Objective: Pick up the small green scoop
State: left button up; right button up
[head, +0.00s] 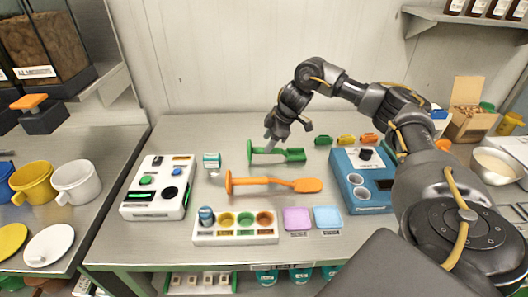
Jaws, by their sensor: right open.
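The small green scoop (293,155) lies across the back middle of the steel table, with an upright disc at its left end and its trough at the right. My right gripper (269,143) reaches in from the right and points down just above and behind the scoop's handle. Its jaws are open, with nothing seen between them. From this angle I cannot tell whether a finger touches the handle. My left gripper is not in view.
An orange paddle (285,184) lies just in front of the scoop. A white control box (158,187) stands left and a blue device (360,180) right. A white tray with coloured cups (235,236) and two coloured pads are at the front edge. The back-left tabletop is clear.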

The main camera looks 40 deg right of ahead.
jog(key=shift+w+f, duration=0.1)
jog(key=shift+f, duration=0.2)
jog(key=p+x, duration=0.1)
jog(key=x, duration=0.4)
jog(key=shift+a, duration=0.15)
jog(key=shift+s, duration=0.25)
grip_shut()
